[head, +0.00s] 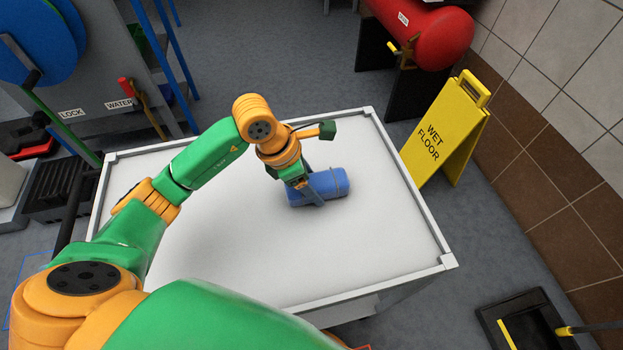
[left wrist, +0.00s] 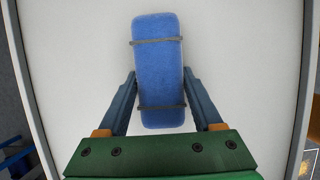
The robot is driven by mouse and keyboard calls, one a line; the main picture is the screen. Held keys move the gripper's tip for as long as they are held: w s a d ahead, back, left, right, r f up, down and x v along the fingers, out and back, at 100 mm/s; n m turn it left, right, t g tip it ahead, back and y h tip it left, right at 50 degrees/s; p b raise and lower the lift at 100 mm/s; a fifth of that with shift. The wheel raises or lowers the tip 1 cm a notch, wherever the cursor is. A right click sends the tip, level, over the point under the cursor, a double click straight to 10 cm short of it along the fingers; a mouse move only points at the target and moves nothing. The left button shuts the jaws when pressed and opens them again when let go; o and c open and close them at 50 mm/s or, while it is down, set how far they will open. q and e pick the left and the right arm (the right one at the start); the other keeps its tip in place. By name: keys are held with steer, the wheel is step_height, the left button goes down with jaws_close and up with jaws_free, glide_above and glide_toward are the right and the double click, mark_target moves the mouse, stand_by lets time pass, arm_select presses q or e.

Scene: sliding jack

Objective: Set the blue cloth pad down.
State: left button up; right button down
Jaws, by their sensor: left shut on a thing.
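The blue cloth pad (head: 332,185) is a thick, rounded blue block with two thin grey bands around it. It lies lengthwise across the white-topped table (head: 230,250), in the far right half of the top. My left gripper (head: 313,190) reaches over it from the far side of my arm and is shut on it. In the left wrist view the pad (left wrist: 158,60) sits between the two dark fingers (left wrist: 160,78), one along each long side. I cannot tell whether its underside touches the table top. My right gripper is out of view.
The table has a raised pale rim (head: 410,180), and its top is otherwise bare. A yellow wet floor sign (head: 445,130) stands just beyond the right edge. A red tank (head: 430,38) is at the back right, and a grey cabinet (head: 75,75) at the back left.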

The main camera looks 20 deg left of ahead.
arm_select(q)
steer(key=shift+f, duration=0.25)
steer(key=o, duration=1.3)
steer(key=shift+r, duration=0.1)
steer(key=shift+r, duration=0.4)
steer(key=v, duration=1.1)
steer(key=shift+s+a+r, duration=0.15)
steer(key=shift+a+r, duration=0.05)
